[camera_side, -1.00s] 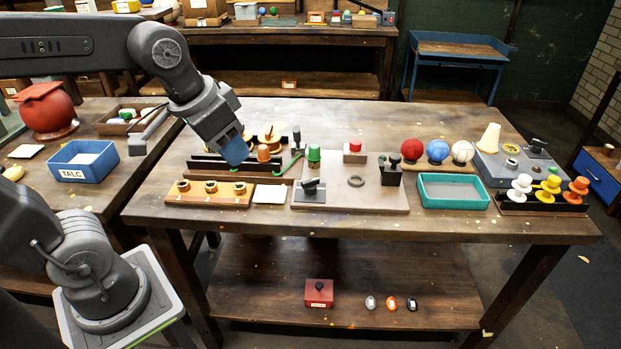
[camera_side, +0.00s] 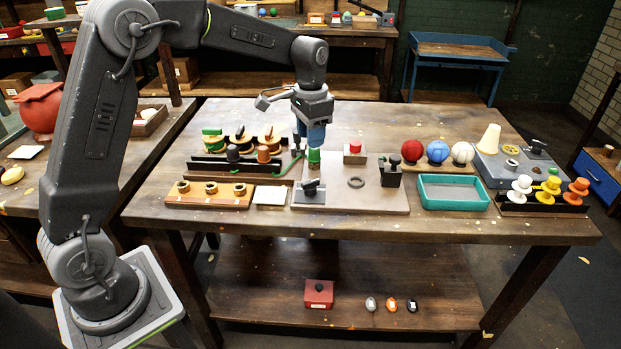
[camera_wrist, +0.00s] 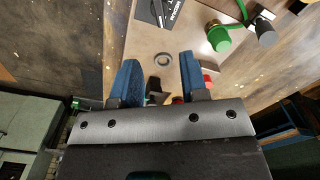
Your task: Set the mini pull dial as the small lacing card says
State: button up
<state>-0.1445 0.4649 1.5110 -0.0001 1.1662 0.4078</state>
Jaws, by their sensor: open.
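My gripper (camera_side: 312,140) points down over the middle of the table, just above the green-topped knob (camera_side: 314,158). In the wrist view its two blue fingers (camera_wrist: 160,60) are apart with nothing held between them. Round yellowish dial-like discs (camera_side: 240,143) with dark, green and orange tops stand in a row at the back left. I cannot tell which thing is the mini pull dial. A small white card (camera_side: 270,196) lies near the front, left of the grey board; its writing is not legible, and I cannot tell if it is the lacing card.
A wooden strip with brass rings (camera_side: 210,190) lies front left. A teal tray (camera_side: 452,205), coloured balls (camera_side: 438,151) and spools (camera_side: 548,188) stand right.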

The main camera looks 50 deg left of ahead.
aim_at(310, 181)
notch_tip(310, 181, down, 13)
jog(key=shift+r, duration=0.2)
dwell(0.3)
grip_shut()
